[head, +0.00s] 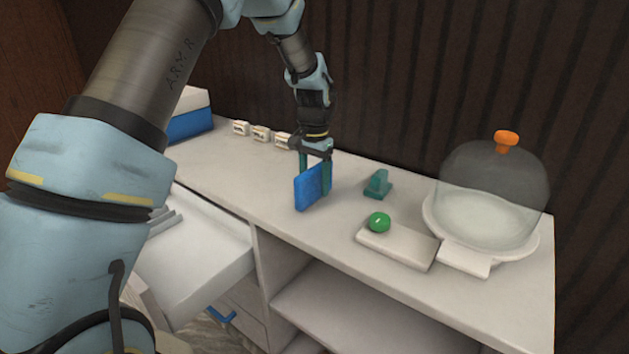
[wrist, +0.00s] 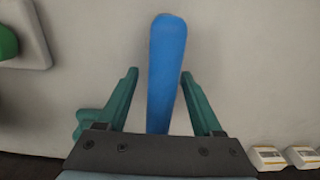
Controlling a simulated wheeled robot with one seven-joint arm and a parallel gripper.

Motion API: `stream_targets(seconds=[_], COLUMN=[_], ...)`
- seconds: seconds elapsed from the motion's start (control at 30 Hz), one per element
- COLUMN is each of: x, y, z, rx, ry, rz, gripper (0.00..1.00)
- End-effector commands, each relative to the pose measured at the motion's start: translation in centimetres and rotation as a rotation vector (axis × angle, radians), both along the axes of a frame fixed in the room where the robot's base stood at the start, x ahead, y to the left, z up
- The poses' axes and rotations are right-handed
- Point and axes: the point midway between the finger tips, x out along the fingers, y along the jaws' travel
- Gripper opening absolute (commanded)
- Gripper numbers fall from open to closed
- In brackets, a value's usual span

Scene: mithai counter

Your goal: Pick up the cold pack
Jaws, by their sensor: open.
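The blue cold pack (head: 311,187) stands upright on its edge on the counter in the head view. In the wrist view the cold pack (wrist: 167,70) shows as a narrow blue strip running away between the fingers. My gripper (head: 316,175) is open and points down over the pack, with one green finger on each side. The near end of the pack is hidden by the gripper's body in the wrist view.
Right of the pack are a teal holder (head: 378,184), a green ball (head: 379,222) on a white block (head: 398,244), and a glass dome (head: 493,175) over a white plate (head: 437,213). Small labelled blocks (head: 261,133) and a blue-white box (head: 190,122) stand behind. An open drawer (head: 200,262) juts out front left.

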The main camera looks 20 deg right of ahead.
Motion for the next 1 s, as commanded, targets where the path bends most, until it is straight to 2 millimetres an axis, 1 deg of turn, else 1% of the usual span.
stream_targets(seconds=[0.27, 0.87, 1.0], x=[0.04, 0.03, 0.03], y=[0.00, -0.01, -0.01], z=[-0.33, -0.29, -0.29], rx=[-0.001, -0.001, -0.001], ry=[-0.002, 0.000, 0.000], rz=[0.001, 0.001, 0.001], gripper=[0.68, 0.00, 0.00])
